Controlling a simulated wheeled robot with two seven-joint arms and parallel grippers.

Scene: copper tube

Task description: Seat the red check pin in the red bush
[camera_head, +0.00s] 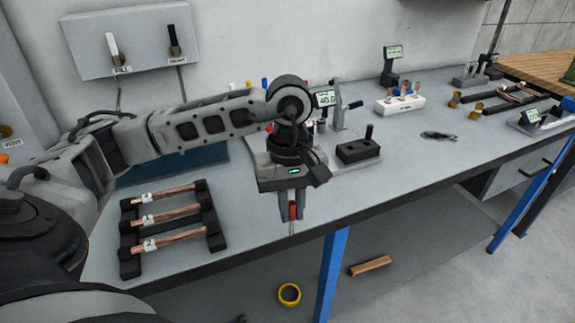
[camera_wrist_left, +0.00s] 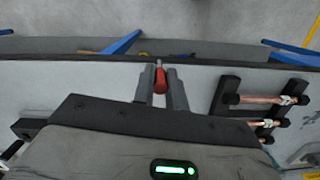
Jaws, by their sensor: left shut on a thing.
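My left gripper (camera_head: 291,214) is shut on the red check pin (camera_head: 292,208), with the red handle between the fingers. A thin pale shank points down below the fingertips, near the bench's front edge. In the left wrist view the red pin (camera_wrist_left: 160,82) sits between the two grey fingers (camera_wrist_left: 161,90), its thin end pointing away from the gripper toward the bench edge. I cannot make out the red bush; my left wrist hides part of the fixture behind it. My right gripper is not in view.
A black rack (camera_head: 208,215) with three copper tubes lies left on the bench. A white block (camera_head: 400,104) stands farther right. The bench's front right is clear.

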